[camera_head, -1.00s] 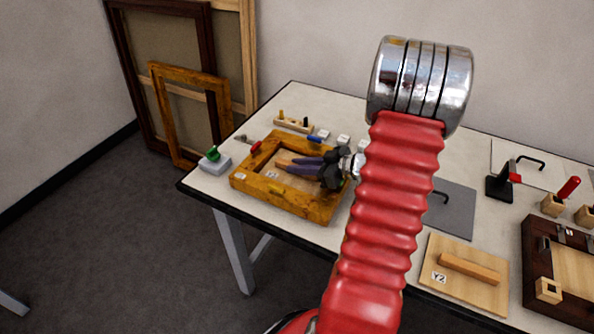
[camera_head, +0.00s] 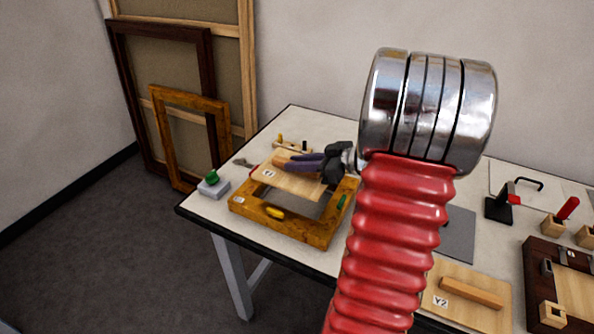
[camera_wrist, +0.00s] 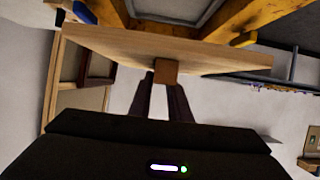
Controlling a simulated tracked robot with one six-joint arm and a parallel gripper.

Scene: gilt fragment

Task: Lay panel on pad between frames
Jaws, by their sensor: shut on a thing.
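A light wood panel (camera_head: 300,185) with a white label is held above the gilt frame (camera_head: 310,232) at the table's left end. My gripper (camera_head: 285,163) is shut on the panel's handle; the wrist view shows the fingers closed on a small wood block (camera_wrist: 166,71) on the panel (camera_wrist: 130,42). The panel is apart from the frame at the near side; its far edge is hard to judge. The grey pad (camera_head: 460,238) lies between the gilt frame and the dark frame (camera_head: 536,285) at right, partly hidden by my red arm. It looks bare where visible.
A panel marked Y2 (camera_head: 440,300) lies in front of the pad. A black stand with a red part (camera_head: 498,208) and small wood holders (camera_head: 553,229) stand behind the dark frame. Large frames (camera_head: 165,70) lean on the wall.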

